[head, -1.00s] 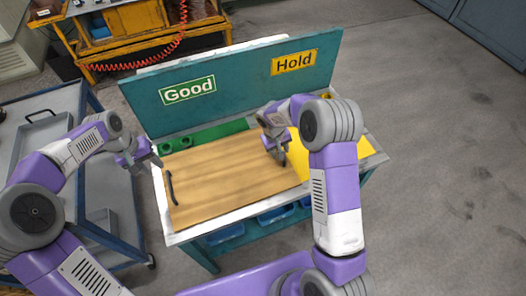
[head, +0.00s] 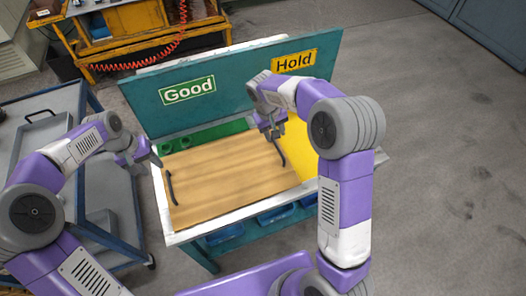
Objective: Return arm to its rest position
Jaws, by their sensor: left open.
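My left gripper (head: 148,160) is open and empty over the left edge of the workbench, beside the wooden board. My right arm reaches in from the right, and its gripper (head: 272,131) is above the far right part of the wooden board (head: 225,180). It is close to the board's right black handle (head: 278,150), which shows clearly below it. I cannot tell whether its fingers are open or shut. The board lies flat on the workbench (head: 190,232), with its left black handle (head: 172,188) near the left edge.
Behind the board stands a teal panel with a Good sign (head: 187,90) and a Hold sign (head: 294,61). A green area (head: 205,134) and a yellow area (head: 309,155) show around the board. A grey cart (head: 60,105) stands at the left. The floor at right is clear.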

